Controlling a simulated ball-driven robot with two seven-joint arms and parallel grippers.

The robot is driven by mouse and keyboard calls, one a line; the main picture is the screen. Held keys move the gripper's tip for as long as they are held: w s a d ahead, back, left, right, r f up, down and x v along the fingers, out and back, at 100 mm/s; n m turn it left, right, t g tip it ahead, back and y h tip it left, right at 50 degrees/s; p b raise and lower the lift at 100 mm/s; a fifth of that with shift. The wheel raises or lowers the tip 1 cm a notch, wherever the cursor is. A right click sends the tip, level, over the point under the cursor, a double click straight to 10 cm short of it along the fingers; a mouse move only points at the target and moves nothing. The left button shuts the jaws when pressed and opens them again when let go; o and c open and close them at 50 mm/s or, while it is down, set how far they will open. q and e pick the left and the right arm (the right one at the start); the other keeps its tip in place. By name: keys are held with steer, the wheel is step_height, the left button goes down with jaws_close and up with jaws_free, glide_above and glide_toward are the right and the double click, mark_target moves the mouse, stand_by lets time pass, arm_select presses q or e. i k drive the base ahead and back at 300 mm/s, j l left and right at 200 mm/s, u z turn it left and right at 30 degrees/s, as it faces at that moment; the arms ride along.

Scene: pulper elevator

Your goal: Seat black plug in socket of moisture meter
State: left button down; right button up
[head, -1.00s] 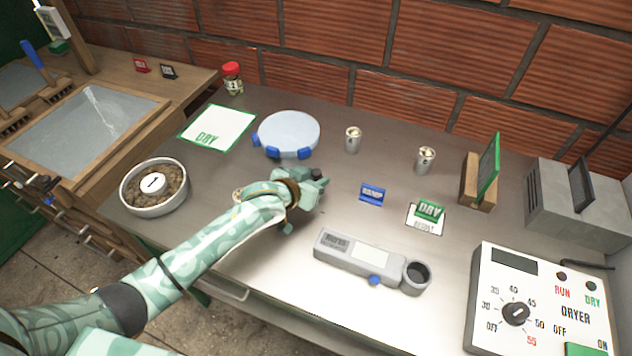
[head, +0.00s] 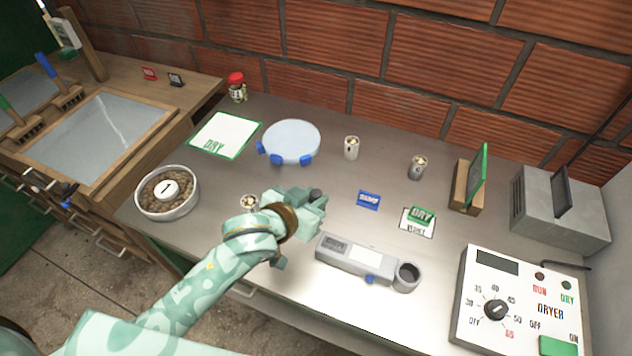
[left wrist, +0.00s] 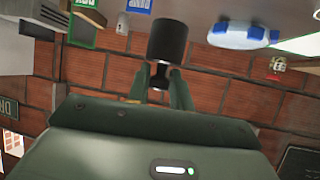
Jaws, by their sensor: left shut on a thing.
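The grey moisture meter (head: 350,255) lies on the steel bench in the head view. Its round dark socket (head: 406,274) is at its right end, and nothing is in it. My left gripper (head: 312,204) is above the bench, up and left of the meter and apart from it. It is shut on the black plug (left wrist: 168,40), a dark cylinder beyond the fingertips in the left wrist view. In the head view only a small dark top of the plug (head: 316,193) shows. My right gripper is not in view.
A blue DAMP tag (head: 368,200) and a green DRY tag (head: 421,214) lie behind the meter. The dryer box (head: 510,300) stands to its right. Small cups (head: 351,148), a pale round dish (head: 291,141) and a bowl (head: 167,192) stand farther off. Bench around the socket is clear.

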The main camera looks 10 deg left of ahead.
mark_target(405, 278)
steer(key=k+l+z, duration=0.4)
steer(key=l, duration=0.2)
steer(key=k+l+z, duration=0.2)
steer(key=l, duration=0.15)
steer(key=k+l+z, duration=0.2)
steer(key=l, duration=0.15)
steer(key=i, duration=0.1)
